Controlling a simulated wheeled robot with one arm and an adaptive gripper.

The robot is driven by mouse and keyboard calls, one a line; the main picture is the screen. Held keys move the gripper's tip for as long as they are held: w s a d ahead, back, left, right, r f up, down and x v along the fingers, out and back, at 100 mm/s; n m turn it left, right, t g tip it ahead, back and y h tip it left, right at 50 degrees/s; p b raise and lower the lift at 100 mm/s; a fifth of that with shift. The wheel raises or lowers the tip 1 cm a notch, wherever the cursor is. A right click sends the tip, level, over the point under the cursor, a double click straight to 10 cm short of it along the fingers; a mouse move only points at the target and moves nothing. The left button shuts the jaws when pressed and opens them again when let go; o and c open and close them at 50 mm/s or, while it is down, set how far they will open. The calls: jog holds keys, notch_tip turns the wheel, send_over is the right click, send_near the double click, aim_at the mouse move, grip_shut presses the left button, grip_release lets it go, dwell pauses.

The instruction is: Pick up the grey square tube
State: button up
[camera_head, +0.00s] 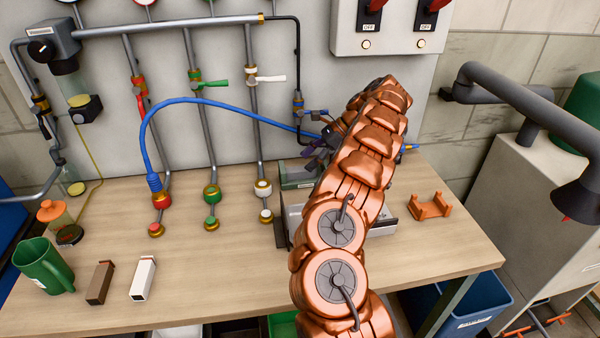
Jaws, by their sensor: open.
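I cannot make out a grey square tube for sure; my copper-coloured arm hides much of the right half of the bench. My gripper (318,155) is only partly seen past the far end of my arm, at the back of the bench near the blue hose. It is open, and I see nothing held in it.
A pale grey tray (296,222) and a grey-green box (296,176) lie partly behind my arm. A blue hose (215,103) arches from the valves. A green mug (44,266) stands left, an orange bracket (429,206) right.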

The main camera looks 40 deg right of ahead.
aim_at(301, 168)
jog(key=shift+w+a+f+p, duration=0.1)
jog(key=shift+a+f+p, duration=0.4)
jog(key=shift+a+f, duration=0.25)
jog(key=shift+p+x, duration=0.3)
jog(key=shift+x, duration=1)
jog(key=shift+f, duration=0.1)
grip_shut()
